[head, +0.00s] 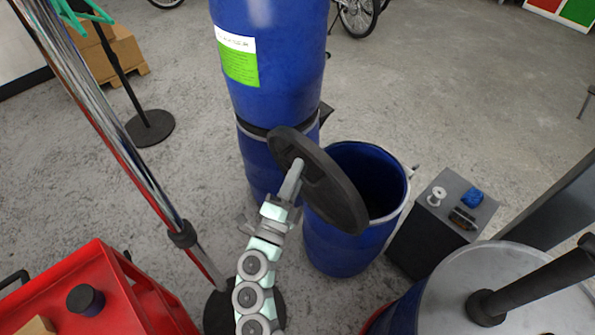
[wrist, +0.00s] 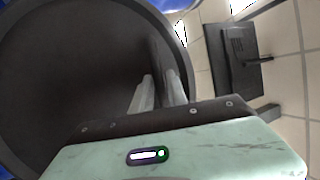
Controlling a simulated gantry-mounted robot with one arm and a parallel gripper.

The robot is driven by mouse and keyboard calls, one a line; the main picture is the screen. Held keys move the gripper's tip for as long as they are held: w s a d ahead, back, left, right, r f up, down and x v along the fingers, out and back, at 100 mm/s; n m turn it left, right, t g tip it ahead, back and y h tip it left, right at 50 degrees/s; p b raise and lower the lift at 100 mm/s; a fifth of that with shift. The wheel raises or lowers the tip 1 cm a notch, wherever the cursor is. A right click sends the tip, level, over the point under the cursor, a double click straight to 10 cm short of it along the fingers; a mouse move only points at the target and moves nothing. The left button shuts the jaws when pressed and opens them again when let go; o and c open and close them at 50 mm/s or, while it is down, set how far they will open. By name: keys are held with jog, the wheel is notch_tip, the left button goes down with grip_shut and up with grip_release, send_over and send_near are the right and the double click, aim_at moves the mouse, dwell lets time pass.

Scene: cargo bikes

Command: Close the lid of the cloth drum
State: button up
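The cloth drum (head: 345,250) is a blue, open-topped barrel in the middle of the head view, with a dark inside. Its round black lid (head: 340,195) stands steeply tilted at the drum's left side, leaving the mouth largely uncovered. The lid's dark face (wrist: 75,75) fills the left half of the wrist view. My gripper (head: 293,180) is at the lid's near face, with the fingers (wrist: 160,90) close together by a raised dark ridge. I cannot tell whether they hold the ridge or only touch it.
A tall blue drum (head: 270,70) with a green-white label stands behind. A dark box (head: 435,235) with small items on top stands right of the drum. A grey-topped blue drum (head: 455,290) is at lower right. A red cart (head: 75,295) and a pole (head: 120,145) stand left.

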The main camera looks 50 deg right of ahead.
grip_shut()
dwell(1.0)
